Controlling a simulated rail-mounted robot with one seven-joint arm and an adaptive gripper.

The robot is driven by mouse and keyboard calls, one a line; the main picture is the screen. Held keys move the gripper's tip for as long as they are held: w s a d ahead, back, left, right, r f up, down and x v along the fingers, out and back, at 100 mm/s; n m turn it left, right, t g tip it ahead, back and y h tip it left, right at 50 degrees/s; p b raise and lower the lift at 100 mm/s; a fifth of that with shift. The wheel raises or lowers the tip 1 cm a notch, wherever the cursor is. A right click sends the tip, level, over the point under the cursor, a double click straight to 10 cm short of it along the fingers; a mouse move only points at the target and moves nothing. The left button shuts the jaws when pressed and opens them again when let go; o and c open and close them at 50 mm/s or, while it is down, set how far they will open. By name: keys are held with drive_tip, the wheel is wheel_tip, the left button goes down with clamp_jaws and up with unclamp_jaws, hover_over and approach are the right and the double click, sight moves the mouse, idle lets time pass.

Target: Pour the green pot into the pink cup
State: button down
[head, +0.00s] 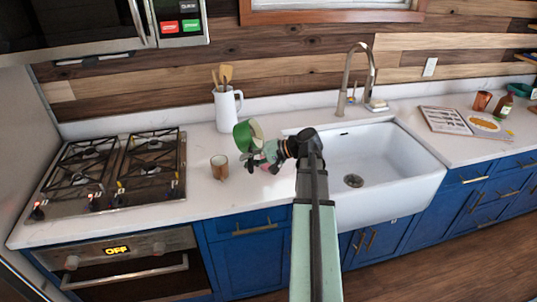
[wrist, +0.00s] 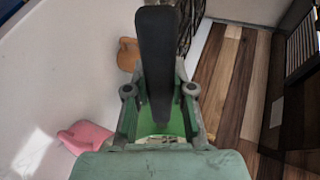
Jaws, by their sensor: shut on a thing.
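The green pot (head: 242,137) is held above the counter, left of the sink, and looks tilted. My gripper (head: 257,155) is shut on it. In the wrist view the pot (wrist: 176,122) shows between the jaws of my gripper (wrist: 160,118), partly covered by the dark finger. The pink cup (wrist: 82,135) stands on the white counter at the lower left of the wrist view, beside the gripper and partly cut off by it. In the head view my gripper mostly hides the cup. What the pot holds cannot be made out.
A brown mug (head: 219,167) stands on the counter left of my gripper; it also shows in the wrist view (wrist: 127,54). A white jug (head: 226,110) with wooden utensils stands behind. The stove (head: 112,170) is left, the sink (head: 375,160) right.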

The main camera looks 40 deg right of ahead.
drive_tip(key=shift+s+d+f+t+y+b, duration=0.3)
drive_tip(key=shift+f+t+y+b, duration=0.25)
drive_tip(key=shift+b, duration=0.55)
idle(1.0)
drive_tip(key=shift+s+d+r+t+y+b, duration=0.2)
drive_tip(key=shift+s+d+t+y+b, duration=0.4)
drive_tip(key=shift+b, duration=0.2)
idle(1.0)
drive_tip(key=shift+s+d+r+t+y+b, duration=0.1)
drive_tip(key=shift+s+d+t+y+b, duration=0.4)
drive_tip(key=shift+t+y+b, duration=0.7)
idle(1.6)
